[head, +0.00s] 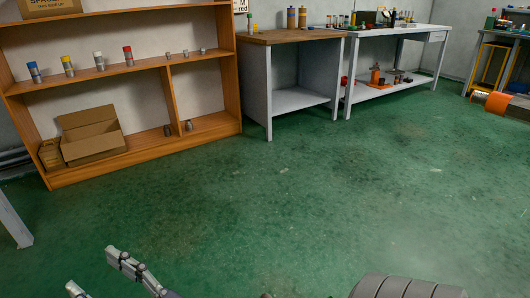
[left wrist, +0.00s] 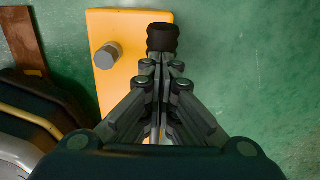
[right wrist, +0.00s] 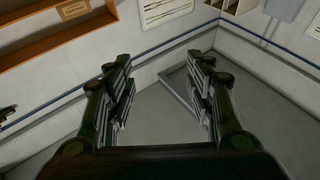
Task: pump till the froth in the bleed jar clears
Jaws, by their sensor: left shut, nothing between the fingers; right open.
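In the left wrist view, my left gripper (left wrist: 161,72) is shut and empty over a yellow-orange plate (left wrist: 131,20). A black round knob or cap (left wrist: 162,37) stands just beyond its fingertips. I cannot tell whether they touch. A grey cylindrical stub (left wrist: 108,56) rises from the plate to the left. My right gripper (head: 95,271) is open and empty at the lower left of the head view. It also shows in the right wrist view (right wrist: 163,68), raised toward the walls, with nothing between its fingers. I cannot make out a bleed jar or froth in any view.
A wooden shelf (head: 150,71) with a cardboard box (head: 92,143) and small capped cylinders stands at the back left. A wood-topped bench (head: 290,36) and a white bench (head: 405,31) line the wall. An orange object (head: 497,103) is far right. The green floor between is clear.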

